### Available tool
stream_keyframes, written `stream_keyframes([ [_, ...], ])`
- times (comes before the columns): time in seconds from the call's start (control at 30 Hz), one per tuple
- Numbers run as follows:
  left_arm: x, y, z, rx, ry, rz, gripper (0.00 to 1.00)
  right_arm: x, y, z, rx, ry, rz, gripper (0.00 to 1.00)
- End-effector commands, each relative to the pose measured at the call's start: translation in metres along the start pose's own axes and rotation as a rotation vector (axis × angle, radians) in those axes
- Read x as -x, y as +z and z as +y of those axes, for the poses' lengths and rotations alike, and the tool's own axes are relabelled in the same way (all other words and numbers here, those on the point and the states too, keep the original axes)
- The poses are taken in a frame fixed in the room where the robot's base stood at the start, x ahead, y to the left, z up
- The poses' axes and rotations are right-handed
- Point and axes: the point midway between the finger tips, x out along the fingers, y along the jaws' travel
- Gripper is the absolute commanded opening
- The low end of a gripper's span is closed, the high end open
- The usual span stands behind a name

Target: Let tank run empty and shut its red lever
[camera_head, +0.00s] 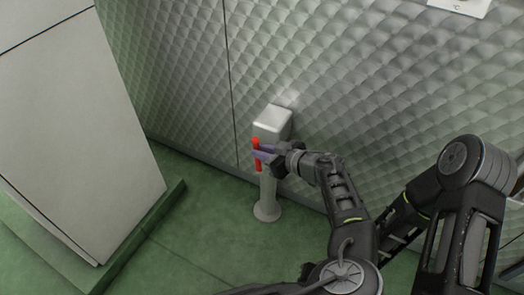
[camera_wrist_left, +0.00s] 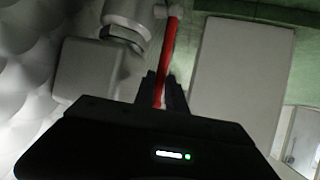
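The tank (camera_head: 350,85) shows as a large quilted metal wall. A pale boxy outlet (camera_head: 273,120) sits at its foot, above a pale post with a round base (camera_head: 267,211). The red lever (camera_head: 256,165) stands nearly upright at the front of the outlet. My left gripper (camera_head: 264,155) is at the lever, its fingers closed around its middle. In the left wrist view the lever (camera_wrist_left: 170,45) runs down between the two dark fingers, with the outlet (camera_wrist_left: 88,72) beside it. No flow of liquid is visible. My right gripper is not in view.
A tall pale cabinet-like block (camera_head: 75,120) stands at the left on a green plinth. Green floor (camera_head: 190,235) lies open between it and the post. A white plate (camera_head: 460,6), partly cut off, is high on the tank wall.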

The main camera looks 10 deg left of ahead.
Motion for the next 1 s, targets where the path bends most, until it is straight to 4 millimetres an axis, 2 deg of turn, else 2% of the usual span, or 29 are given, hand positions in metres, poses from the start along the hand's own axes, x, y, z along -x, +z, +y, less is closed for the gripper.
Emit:
stream_keyframes([
  [0.03,0.000,0.000,0.000,0.000,-0.001,0.000,0.21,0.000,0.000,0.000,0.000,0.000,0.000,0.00],
  [0.2,0.000,-0.001,0.000,0.001,-0.002,0.001,0.35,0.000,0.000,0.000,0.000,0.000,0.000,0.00],
  [0.57,0.004,-0.002,0.000,0.001,-0.001,0.001,0.35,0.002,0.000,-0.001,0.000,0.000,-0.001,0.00],
  [0.67,0.015,-0.003,0.001,0.001,0.001,0.001,0.35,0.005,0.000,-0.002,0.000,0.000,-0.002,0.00],
  [1.0,0.068,-0.002,0.001,0.001,0.001,0.001,0.35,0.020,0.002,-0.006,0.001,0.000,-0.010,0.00],
])
